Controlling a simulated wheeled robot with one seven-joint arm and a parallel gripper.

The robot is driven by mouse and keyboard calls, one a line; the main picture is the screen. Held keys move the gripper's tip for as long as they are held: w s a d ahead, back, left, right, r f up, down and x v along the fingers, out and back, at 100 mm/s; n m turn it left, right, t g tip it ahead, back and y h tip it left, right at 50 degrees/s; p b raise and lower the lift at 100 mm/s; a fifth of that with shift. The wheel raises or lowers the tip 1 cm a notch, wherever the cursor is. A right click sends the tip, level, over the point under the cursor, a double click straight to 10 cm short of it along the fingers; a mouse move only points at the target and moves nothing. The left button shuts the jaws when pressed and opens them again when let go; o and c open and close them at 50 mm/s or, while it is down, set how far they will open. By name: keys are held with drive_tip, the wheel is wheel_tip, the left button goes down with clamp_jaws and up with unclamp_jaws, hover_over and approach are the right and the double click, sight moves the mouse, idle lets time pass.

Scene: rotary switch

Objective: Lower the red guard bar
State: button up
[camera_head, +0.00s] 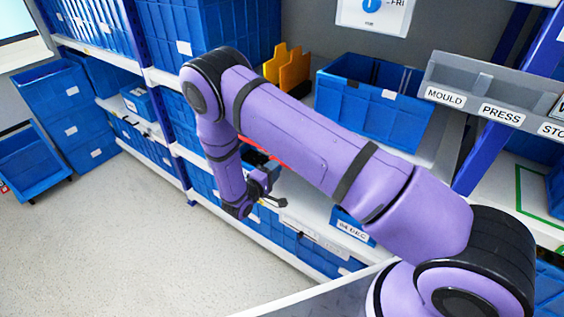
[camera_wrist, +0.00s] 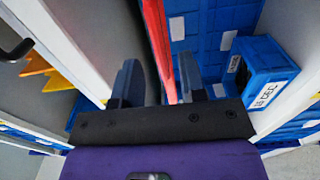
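The red guard bar (camera_wrist: 158,42) runs down from the top edge of the wrist view and passes into the space between my gripper's two fingers. My gripper (camera_wrist: 159,80) is open, its dark fingers apart on either side of the bar. The bar lies nearer the right finger; I cannot tell whether they touch. In the head view only a thin red piece of the bar (camera_head: 262,151) shows beside my purple forearm. My arm hides most of the bar and its mounting there.
Blue bins fill the shelves, with a large blue bin (camera_head: 366,108) on the upper right shelf. Yellow dividers (camera_head: 288,69) stand left of it. A small labelled blue bin (camera_wrist: 262,72) is right of the fingers. The grey floor (camera_head: 90,240) is clear at left.

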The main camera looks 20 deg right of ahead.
drive_tip(key=shift+x, duration=2.65)
drive_tip(key=shift+c, duration=0.2)
clamp_jaws()
